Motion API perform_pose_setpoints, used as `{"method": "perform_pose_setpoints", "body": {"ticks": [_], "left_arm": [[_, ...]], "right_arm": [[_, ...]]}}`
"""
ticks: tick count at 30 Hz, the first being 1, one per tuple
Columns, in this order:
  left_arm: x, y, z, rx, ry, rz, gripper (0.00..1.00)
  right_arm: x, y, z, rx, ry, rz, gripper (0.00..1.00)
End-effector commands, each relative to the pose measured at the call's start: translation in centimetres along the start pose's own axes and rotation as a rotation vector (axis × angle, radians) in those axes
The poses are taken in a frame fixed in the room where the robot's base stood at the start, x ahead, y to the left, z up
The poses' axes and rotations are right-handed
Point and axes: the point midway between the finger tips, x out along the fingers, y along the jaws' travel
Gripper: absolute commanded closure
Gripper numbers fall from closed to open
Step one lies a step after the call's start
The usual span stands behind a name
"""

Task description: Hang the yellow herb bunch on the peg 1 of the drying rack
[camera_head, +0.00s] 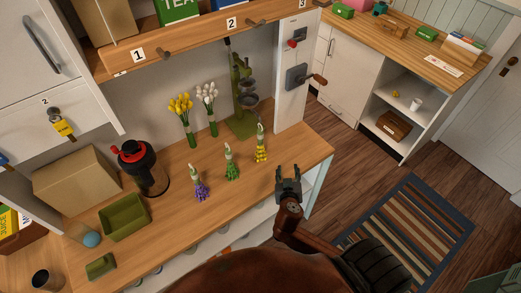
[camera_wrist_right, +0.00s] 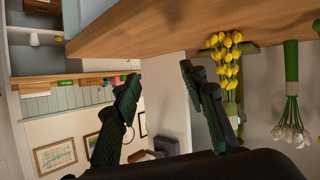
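The yellow herb bunch (camera_head: 261,152), yellow below with a green top, stands on the wooden counter, rightmost of three small bunches. In the right wrist view, which is upside down, it shows right of the fingers (camera_wrist_right: 226,58). Peg 1 (camera_head: 165,54) sticks out of the drying rack (camera_head: 195,43), a wooden board above the counter with number labels. My right gripper (camera_head: 288,172) is open and empty, near the counter's right end and to the right of the bunch. Its parted fingers also show in the wrist view (camera_wrist_right: 160,73). My left gripper is out of view.
A green bunch (camera_head: 231,172) and a purple bunch (camera_head: 200,191) stand left of the yellow one. Yellow flowers (camera_head: 181,106), white flowers (camera_head: 207,95) and a green stand (camera_head: 242,125) are behind. A white panel (camera_head: 294,85) with handles rises at the counter's right.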

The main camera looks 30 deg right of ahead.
Motion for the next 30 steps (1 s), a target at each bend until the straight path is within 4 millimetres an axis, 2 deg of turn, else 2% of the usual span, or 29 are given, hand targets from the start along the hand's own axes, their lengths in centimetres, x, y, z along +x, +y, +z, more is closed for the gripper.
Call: {"method": "perform_pose_setpoints", "body": {"ticks": [1, 6, 9, 14, 23, 30], "left_arm": [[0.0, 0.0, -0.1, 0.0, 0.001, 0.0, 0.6], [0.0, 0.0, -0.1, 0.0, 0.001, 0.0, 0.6], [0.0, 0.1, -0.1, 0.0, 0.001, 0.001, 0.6], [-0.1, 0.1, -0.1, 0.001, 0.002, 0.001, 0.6], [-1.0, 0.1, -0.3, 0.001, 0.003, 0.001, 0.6], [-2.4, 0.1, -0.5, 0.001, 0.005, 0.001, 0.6]], "right_arm": [[0.5, -0.8, -1.4, 0.01, 0.061, -0.012, 0.61], [1.0, -4.4, -6.1, 0.066, 0.275, -0.097, 0.61], [1.0, -6.3, -7.8, 0.089, 0.365, -0.161, 0.61], [1.0, -7.9, -9.1, 0.104, 0.425, -0.215, 0.61], [3.5, -8.8, -10.4, 0.107, 0.429, -0.219, 0.61], [6.3, -10.0, -11.7, 0.106, 0.428, -0.218, 0.61]]}}
